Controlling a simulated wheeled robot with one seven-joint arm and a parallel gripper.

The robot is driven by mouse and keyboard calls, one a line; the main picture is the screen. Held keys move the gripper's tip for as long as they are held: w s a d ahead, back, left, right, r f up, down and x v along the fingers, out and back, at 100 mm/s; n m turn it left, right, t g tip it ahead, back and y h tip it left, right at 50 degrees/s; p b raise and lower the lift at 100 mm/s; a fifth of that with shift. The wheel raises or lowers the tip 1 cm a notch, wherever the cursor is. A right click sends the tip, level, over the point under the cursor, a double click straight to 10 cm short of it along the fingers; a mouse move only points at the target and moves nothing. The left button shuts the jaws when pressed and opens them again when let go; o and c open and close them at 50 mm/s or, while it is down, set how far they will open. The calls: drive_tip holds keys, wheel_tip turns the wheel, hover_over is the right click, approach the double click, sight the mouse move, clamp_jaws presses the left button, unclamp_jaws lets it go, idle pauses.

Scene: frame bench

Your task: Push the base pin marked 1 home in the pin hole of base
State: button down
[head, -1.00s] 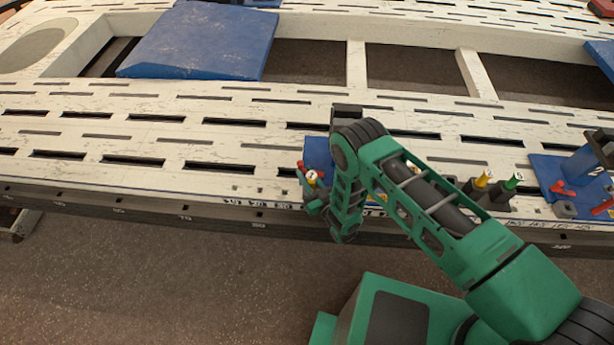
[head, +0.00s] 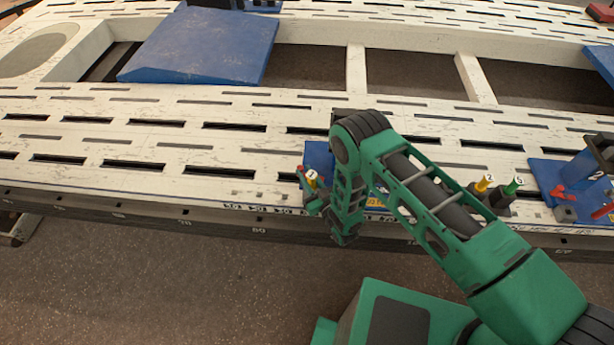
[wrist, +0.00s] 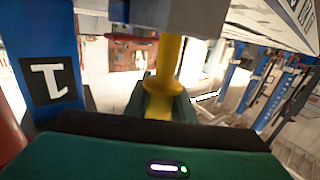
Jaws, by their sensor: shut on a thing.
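The yellow pin marked 1 (head: 312,179) is in my gripper (head: 320,203) at the near edge of the bench. In the wrist view the yellow pin (wrist: 168,65) stands between the green fingertips of my gripper (wrist: 163,103), its collar just beyond them. Its far end meets a grey block (wrist: 185,15); the hole and how deep the pin sits are hidden. The blue base (head: 318,153) is partly behind my arm. In the wrist view a blue upright (wrist: 45,30) carries a black-and-white mark at the left.
A yellow pin marked 2 (head: 483,184) and a green pin marked 5 (head: 513,187) stand in dark holders to the right. Another blue fixture (head: 545,172) with red parts is at the far right. The slotted bench top (head: 130,180) left of my gripper is clear.

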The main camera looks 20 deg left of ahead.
drive_tip(key=shift+r, duration=1.3)
drive_tip(key=shift+f, duration=3.4)
idle(0.9)
drive_tip(key=c, duration=1.6)
unclamp_jaws()
drive_tip(key=shift+o, duration=0.8)
drive_tip(key=shift+d, duration=0.1)
drive_tip(key=v, duration=1)
drive_tip(key=shift+s, duration=0.35)
drive_tip(key=shift+d, duration=0.1)
